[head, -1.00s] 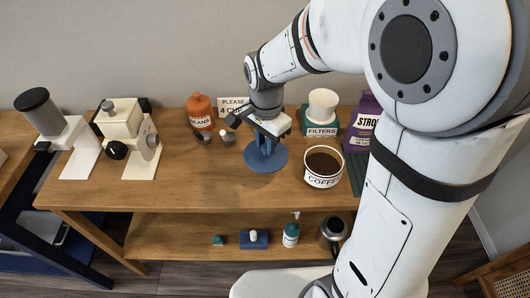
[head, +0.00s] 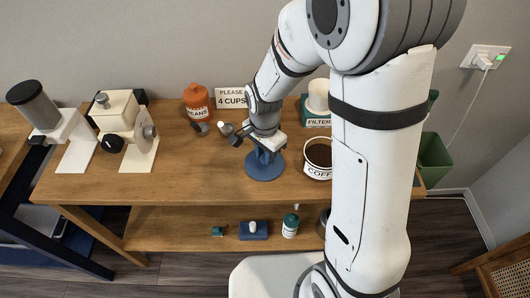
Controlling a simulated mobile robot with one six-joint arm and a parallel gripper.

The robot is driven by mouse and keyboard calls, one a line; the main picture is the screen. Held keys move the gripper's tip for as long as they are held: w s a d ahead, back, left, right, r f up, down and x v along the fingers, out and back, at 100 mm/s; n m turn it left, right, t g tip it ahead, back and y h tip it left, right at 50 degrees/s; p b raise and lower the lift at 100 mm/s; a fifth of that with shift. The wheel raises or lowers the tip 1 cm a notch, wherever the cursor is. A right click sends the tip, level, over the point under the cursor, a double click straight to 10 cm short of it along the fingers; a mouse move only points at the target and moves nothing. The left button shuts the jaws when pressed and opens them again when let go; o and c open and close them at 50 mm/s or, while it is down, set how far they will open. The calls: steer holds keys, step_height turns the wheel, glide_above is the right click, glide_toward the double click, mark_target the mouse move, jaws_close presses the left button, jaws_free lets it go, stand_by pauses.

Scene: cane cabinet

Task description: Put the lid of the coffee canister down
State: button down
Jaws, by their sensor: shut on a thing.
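The lid appears to be the blue round disc (head: 265,171) with a tall blue stem, about as wide as the canister's mouth. My gripper (head: 264,149) points down from above and is shut on the upper part of the stem, which its fingers partly hide. The disc is level over the front middle of the wooden tabletop; I cannot tell whether it touches the wood. The white coffee canister (head: 316,172) stands open just right of the lid, full of dark coffee. My arm hides its right side.
An orange-brown canister (head: 197,102), small items and a sign (head: 231,98) stand behind. A filters box (head: 316,122) is at the back right. The tabletop (head: 190,170) left of the lid is clear.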

mark_target(264, 157)
steer(key=shift+f, duration=0.2)
steer(key=c, duration=1.2)
jaws_free()
steer(key=shift+r, duration=0.1)
steer(key=shift+c, duration=0.2)
step_height(264, 157, up, 12)
steer(key=s+d+r+n+t, duration=0.2)
steer(key=s+d+r+n, duration=0.3)
steer(key=s+d+n, duration=0.4)
steer(key=shift+s+d+t, duration=0.3)
steer(key=shift+s+d, duration=1.35)
steer(key=shift+d, duration=0.1)
